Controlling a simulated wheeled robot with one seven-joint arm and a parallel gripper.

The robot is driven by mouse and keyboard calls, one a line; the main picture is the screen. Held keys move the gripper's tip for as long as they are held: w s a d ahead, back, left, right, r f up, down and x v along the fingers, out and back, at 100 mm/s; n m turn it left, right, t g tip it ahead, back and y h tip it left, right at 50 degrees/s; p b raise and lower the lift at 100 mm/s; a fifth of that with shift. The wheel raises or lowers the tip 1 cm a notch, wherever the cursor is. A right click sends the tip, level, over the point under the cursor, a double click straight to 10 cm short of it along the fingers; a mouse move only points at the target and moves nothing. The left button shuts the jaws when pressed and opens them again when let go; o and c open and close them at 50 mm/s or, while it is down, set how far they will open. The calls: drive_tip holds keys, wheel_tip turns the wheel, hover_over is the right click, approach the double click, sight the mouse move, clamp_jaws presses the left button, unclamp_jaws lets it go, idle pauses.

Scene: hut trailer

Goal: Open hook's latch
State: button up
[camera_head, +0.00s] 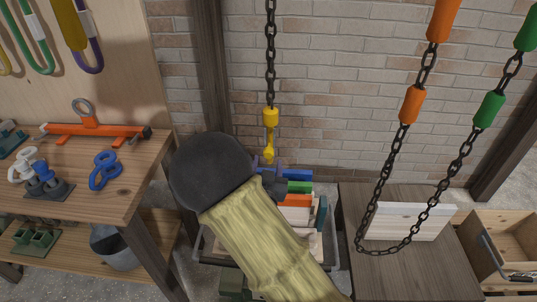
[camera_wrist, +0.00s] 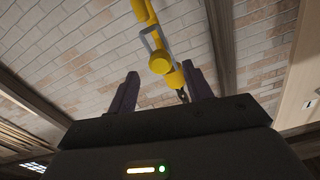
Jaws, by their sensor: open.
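A yellow hook (camera_head: 269,137) hangs upright on a dark chain (camera_head: 270,50) near the middle of the head view, in front of the brick wall. In the wrist view the yellow hook (camera_wrist: 163,62) appears between and beyond my two fingers, with a grey latch piece (camera_wrist: 151,39) on it. In the head view my gripper (camera_head: 270,175) is mostly hidden behind my arm, just below the hook.
A workbench (camera_head: 125,190) with an orange tool (camera_head: 95,131) and a blue shackle (camera_head: 104,170) stands at the left. A chain with orange and green sleeves (camera_head: 411,104) hangs at the right above a wooden table (camera_head: 385,270). A crate with coloured items (camera_head: 298,200) lies behind my arm.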

sight(268, 154)
drive_tip(key=w, duration=0.5)
drive_tip(key=shift+w+d, duration=0.1)
drive_tip(key=shift+c, duration=0.2)
clamp_jaws()
